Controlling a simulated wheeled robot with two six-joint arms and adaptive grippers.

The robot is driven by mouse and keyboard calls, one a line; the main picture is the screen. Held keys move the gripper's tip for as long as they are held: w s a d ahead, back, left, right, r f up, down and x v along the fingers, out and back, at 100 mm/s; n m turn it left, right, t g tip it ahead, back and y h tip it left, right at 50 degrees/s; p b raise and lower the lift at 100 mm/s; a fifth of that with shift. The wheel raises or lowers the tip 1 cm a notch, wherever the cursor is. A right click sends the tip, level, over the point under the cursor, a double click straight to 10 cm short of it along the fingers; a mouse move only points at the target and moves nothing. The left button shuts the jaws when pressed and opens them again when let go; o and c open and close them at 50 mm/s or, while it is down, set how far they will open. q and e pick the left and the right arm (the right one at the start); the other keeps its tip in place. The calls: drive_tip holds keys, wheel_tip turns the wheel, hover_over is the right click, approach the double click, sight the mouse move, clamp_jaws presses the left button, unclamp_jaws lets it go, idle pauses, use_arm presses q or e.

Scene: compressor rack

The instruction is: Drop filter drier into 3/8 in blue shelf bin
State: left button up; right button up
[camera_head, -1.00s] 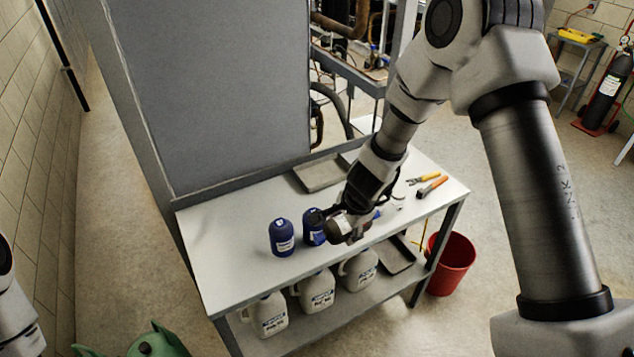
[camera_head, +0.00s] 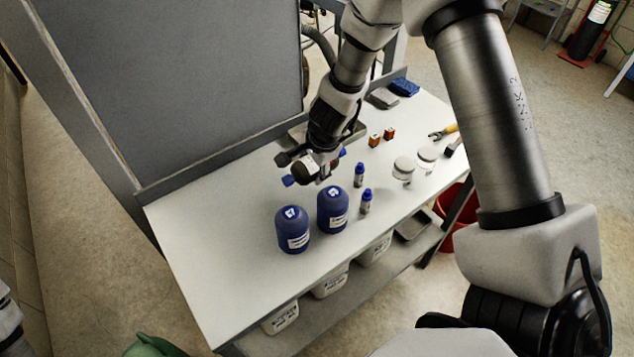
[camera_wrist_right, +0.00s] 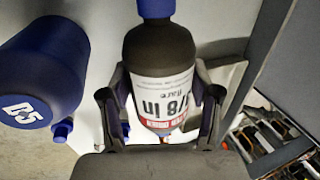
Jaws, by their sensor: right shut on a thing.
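My right gripper (camera_head: 310,160) is shut on the filter drier (camera_head: 304,173), a dark cylinder with blue end caps. It holds the drier above the white bench, behind the two blue bottles. In the right wrist view the drier (camera_wrist_right: 160,62) lies between the fingers (camera_wrist_right: 160,105), and its white label reads "3/8 in" and "flare". I see no blue shelf bin in either view. My left gripper is not in view; only a bit of my left arm shows at the left edge.
Two blue bottles (camera_head: 292,230) (camera_head: 332,208) stand on the bench (camera_head: 220,260). Small blue-capped bottles (camera_head: 366,201), white-lidded jars (camera_head: 403,168), small orange-brown blocks (camera_head: 375,139) and a tray (camera_head: 300,135) are nearby. A tall grey panel (camera_head: 200,80) rises behind. The bench's front left is clear.

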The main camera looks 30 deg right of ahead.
sight(312, 189)
drive_tip(key=b+x, duration=0.1)
drive_tip(key=x, duration=0.1)
drive_tip(key=b+x, duration=0.2)
drive_tip(key=x, duration=0.1)
drive_tip(key=shift+s+f, duration=0.15)
drive_tip(key=shift+f, duration=0.25)
drive_tip(key=shift+s+f+b, duration=0.1)
drive_tip(key=shift+f+b, duration=0.05)
drive_tip(key=shift+b, duration=0.3)
drive_tip(key=shift+s+r, duration=0.15)
drive_tip(key=shift+r, duration=0.2)
drive_tip(key=shift+f, duration=0.3)
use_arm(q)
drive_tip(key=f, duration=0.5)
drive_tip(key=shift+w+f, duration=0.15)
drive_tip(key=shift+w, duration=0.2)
use_arm(e)
drive_tip(key=o, duration=1.2)
drive_tip(key=shift+r, duration=0.1)
drive_tip(key=shift+o, duration=0.2)
